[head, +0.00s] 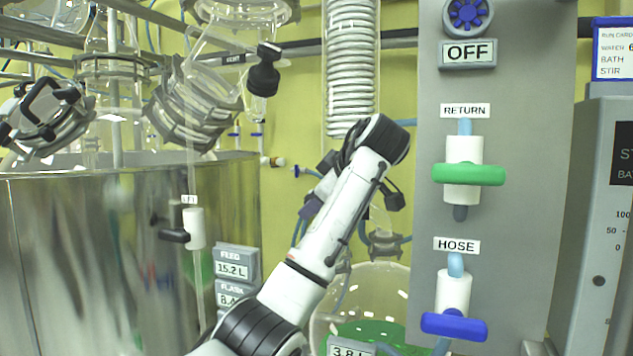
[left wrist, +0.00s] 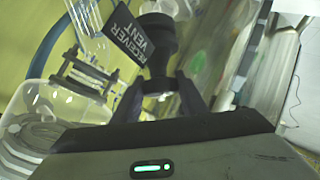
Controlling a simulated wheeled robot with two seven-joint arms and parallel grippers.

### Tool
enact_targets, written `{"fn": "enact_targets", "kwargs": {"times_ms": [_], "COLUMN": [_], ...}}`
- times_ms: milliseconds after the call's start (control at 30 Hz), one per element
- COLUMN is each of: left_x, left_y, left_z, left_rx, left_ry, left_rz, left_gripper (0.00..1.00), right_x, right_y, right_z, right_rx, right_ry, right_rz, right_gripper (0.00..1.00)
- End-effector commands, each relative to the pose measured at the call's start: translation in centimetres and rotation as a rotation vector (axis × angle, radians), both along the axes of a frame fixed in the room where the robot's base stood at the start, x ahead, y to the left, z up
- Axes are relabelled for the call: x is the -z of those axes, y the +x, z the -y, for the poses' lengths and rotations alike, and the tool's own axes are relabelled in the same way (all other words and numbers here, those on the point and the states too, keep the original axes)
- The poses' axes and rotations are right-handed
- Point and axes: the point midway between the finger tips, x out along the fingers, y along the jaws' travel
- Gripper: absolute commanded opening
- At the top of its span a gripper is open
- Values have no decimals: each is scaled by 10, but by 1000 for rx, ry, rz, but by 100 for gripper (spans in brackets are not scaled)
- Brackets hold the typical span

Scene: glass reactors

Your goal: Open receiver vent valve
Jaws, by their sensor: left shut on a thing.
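In the left wrist view, a black sign reading RECEIVER VENT (left wrist: 130,35) hangs tilted beside a black valve knob (left wrist: 157,38). My left gripper (left wrist: 160,84) has its two dark fingers around the lower part of this black valve piece, shut on it. In the head view, my left arm reaches up from the bottom middle, and its wrist hides most of the gripper and the valve. The round glass receiver (head: 392,280) with green liquid stands below and behind the arm. My right gripper is in neither view.
A grey panel right of my arm carries a green RETURN handle (head: 468,174) and a blue HOSE handle (head: 454,327). A large steel vessel (head: 95,260) with glass fittings fills the left. A coiled glass condenser (head: 351,70) hangs above the arm.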

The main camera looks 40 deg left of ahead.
Motion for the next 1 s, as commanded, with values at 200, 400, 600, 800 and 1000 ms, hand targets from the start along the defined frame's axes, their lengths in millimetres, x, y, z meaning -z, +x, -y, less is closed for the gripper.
{"fn": "enact_targets", "kwargs": {"times_ms": [200,400,600,800,1000], "left_x": [0,1,2,2,3], "left_y": [0,0,-1,-1,0], "left_z": [1,1,1,0,0], "left_rx": [-117,-185,-227,-250,-259], "left_ry": [-80,-124,-152,-168,-174], "left_rz": [-26,-34,-40,-43,-43], "left_gripper": [16,16,16,16,16], "right_x": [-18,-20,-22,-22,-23], "right_y": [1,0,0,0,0], "right_z": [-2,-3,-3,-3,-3], "right_rx": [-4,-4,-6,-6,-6], "right_ry": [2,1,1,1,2], "right_rz": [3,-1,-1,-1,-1], "right_gripper": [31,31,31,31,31]}}
